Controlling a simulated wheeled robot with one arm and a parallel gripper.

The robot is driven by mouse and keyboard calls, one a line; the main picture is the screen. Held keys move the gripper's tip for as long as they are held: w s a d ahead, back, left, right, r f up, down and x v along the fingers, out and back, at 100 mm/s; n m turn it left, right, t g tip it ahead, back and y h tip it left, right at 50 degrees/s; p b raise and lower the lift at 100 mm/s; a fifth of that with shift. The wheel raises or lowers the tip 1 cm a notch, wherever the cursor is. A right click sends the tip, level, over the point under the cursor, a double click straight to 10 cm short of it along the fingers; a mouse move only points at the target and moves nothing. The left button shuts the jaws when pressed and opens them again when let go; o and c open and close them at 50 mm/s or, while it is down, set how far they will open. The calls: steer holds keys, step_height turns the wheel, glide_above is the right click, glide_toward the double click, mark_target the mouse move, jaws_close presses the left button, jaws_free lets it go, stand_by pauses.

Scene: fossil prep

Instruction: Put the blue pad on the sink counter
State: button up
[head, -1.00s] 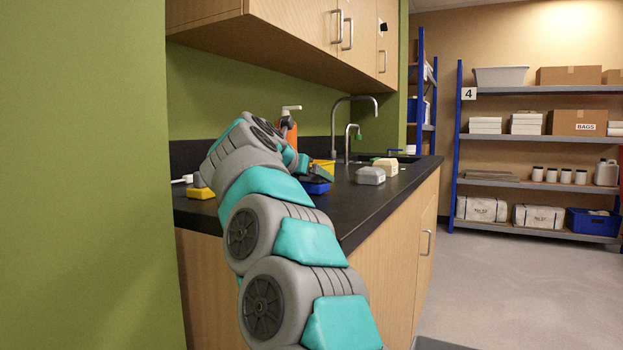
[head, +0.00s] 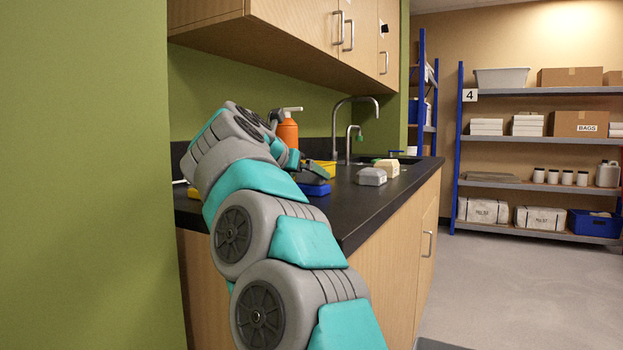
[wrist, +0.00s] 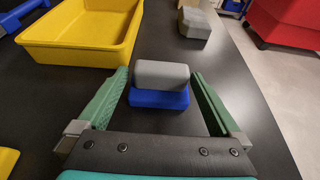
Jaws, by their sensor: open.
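The blue pad (head: 314,189) lies on the black sink counter (head: 375,203), near its front edge. In the wrist view the blue pad (wrist: 158,99) has a grey block or grey upper layer (wrist: 161,74) on top; I cannot tell whether they are one piece. My gripper (wrist: 161,88) is open, its green fingers on the left and right of the pad, with dark counter showing in the gaps. In the head view my gripper (head: 312,172) is low over the pad and partly hidden by my arm.
A yellow tray (wrist: 80,55) stands just beyond the pad. A grey block (head: 370,177) and a cream block (head: 387,167) sit farther along the counter. An orange pump bottle (head: 288,132) and the faucet (head: 340,125) stand behind. Cabinets (head: 300,25) hang above.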

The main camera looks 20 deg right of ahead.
steer(key=v, duration=0.8)
steer(key=shift+d, duration=0.1)
stand_by(0.8)
